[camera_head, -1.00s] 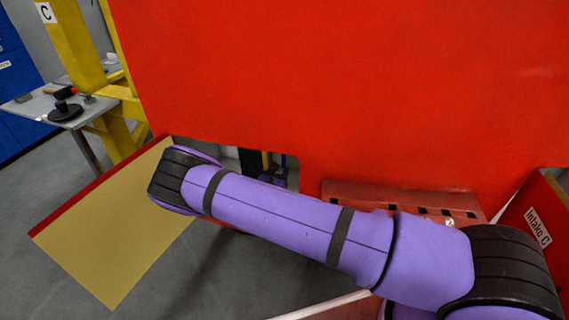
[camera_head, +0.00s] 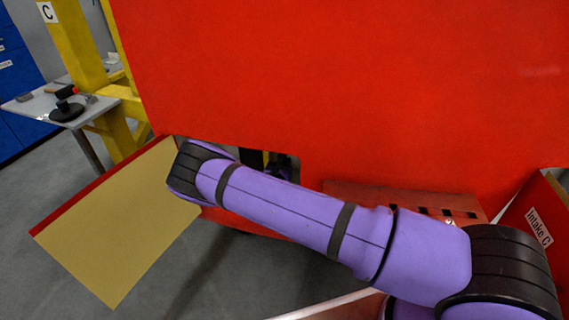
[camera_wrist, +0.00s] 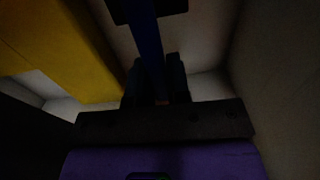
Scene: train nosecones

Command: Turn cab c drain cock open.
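A blue lever (camera_wrist: 148,45), which looks like the drain cock handle, hangs from a dark block (camera_wrist: 172,7) at the top of the dim wrist view. It reaches down between the two dark fingers of my gripper (camera_wrist: 157,82). The fingers stand apart, one on each side of the lever. Whether they press on it is too dark to tell. In the head view my purple arm hides my gripper and most of the opening (camera_head: 291,166) in the red nosecone (camera_head: 340,80). No cab letter shows on the lever.
A yellow part (camera_wrist: 60,45) runs close on the left in the wrist view, with a pale wall (camera_wrist: 270,70) on the right. An open tan hatch panel (camera_head: 110,230) stands left of my arm. A panel labelled "Intake C" (camera_head: 538,228) is at right.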

